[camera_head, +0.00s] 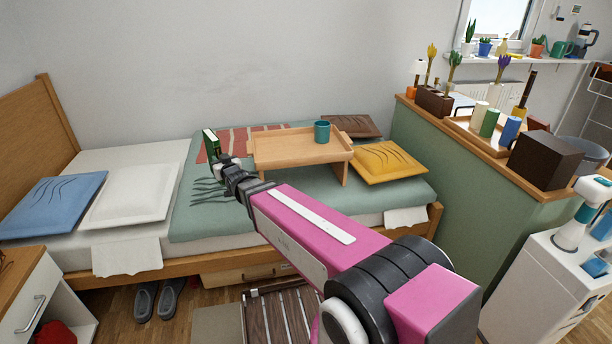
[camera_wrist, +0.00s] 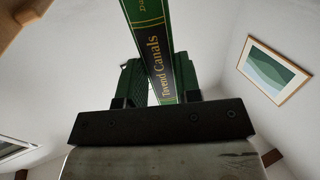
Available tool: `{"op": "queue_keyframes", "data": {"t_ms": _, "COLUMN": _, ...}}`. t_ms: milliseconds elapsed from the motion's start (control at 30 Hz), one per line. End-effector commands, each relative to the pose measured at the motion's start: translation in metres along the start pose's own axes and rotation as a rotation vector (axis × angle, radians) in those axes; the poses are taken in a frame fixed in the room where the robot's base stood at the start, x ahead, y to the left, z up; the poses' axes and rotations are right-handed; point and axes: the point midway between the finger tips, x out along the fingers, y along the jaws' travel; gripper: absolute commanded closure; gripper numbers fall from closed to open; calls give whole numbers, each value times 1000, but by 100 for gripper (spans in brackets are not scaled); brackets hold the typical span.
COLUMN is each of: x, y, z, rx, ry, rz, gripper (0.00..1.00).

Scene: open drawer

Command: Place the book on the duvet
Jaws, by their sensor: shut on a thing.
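My gripper (camera_wrist: 160,98) is shut on a dark green book (camera_wrist: 157,40) with a yellow-lettered spine, held between its two fingers. In the head view the book (camera_head: 211,143) stands roughly upright at the end of my arm, and my gripper (camera_head: 217,160) is partly hidden there. The green duvet (camera_head: 215,224) lies over the middle and right part of the bed. The book appears over the duvet's left part, left of the wooden bed tray; I cannot tell its exact height above the cloth.
A wooden bed tray (camera_head: 290,148) with a teal cup (camera_head: 322,131) stands on the duvet. A yellow cushion (camera_head: 389,161) and a brown one (camera_head: 351,126) lie to the right. A white pillow (camera_head: 131,203) and a blue pillow (camera_head: 52,204) lie to the left.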

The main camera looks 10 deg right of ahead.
Motion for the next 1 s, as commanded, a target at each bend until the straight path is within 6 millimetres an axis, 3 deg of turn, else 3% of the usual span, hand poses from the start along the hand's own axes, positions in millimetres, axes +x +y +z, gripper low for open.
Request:
{"op": "queue_keyframes", "data": {"t_ms": 200, "x": 3, "y": -5, "z": 16, "rx": -2, "ry": 3, "rz": -15, "gripper": 100}}
{"op": "queue_keyframes", "data": {"t_ms": 700, "x": 69, "y": 57, "z": 69, "rx": 0, "ry": 3, "rz": -14, "gripper": 100}}
{"op": "queue_keyframes", "data": {"t_ms": 1000, "x": 81, "y": 70, "z": 81, "rx": 0, "ry": 3, "rz": -16, "gripper": 100}}
